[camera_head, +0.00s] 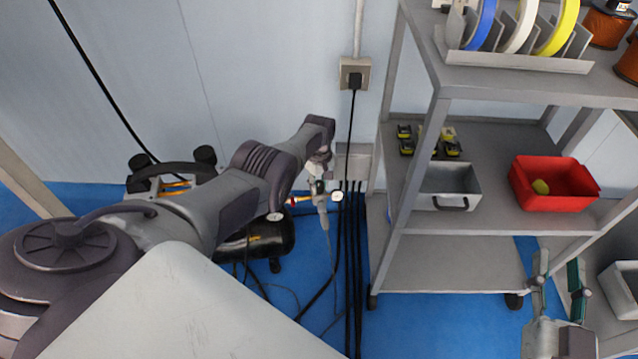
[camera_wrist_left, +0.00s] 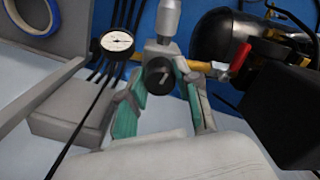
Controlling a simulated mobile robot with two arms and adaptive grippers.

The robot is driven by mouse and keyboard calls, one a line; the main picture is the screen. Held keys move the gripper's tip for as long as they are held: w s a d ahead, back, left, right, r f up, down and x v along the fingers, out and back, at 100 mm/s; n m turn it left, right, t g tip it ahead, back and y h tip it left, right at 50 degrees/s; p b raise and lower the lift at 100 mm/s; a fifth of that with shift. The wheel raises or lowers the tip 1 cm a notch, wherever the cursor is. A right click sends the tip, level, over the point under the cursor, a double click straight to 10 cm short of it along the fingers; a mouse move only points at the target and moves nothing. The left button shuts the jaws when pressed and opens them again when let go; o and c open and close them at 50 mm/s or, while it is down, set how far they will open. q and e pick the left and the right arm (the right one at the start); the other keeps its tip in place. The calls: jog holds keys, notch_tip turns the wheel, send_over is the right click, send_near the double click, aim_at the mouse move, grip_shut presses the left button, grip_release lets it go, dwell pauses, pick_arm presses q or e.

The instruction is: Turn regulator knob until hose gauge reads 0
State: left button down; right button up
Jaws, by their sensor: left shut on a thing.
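The regulator (camera_head: 321,195) sits on an air line beside the wall, with the round white hose gauge (camera_head: 337,196) at its right. In the left wrist view, the hose gauge (camera_wrist_left: 117,41) faces me; its numbers are too small to read. My left gripper (camera_head: 320,172) reaches the regulator from above. Its teal-padded fingers (camera_wrist_left: 160,98) stand on both sides of the knob and are shut on it. My right gripper (camera_head: 560,285) is open and empty at the lower right.
A compressor (camera_head: 262,240) with another gauge (camera_head: 275,216) stands behind my left arm. A red valve handle (camera_wrist_left: 240,57) is close to the regulator. Black cables (camera_head: 352,260) hang beside it. A grey shelf (camera_head: 450,275) with a red bin (camera_head: 553,199) stands to the right.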

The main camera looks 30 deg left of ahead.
aim_at(319, 183)
pick_arm(q)
jog(key=shift+n, duration=0.6)
jog(key=c, duration=0.8)
grip_release()
jog(key=shift+r, duration=0.15)
jog(key=shift+w+r, duration=0.1)
jog(key=shift+r, duration=0.45)
notch_tip(319, 183, up, 11)
jog(key=shift+f, duration=0.15)
jog(key=shift+f, duration=0.1)
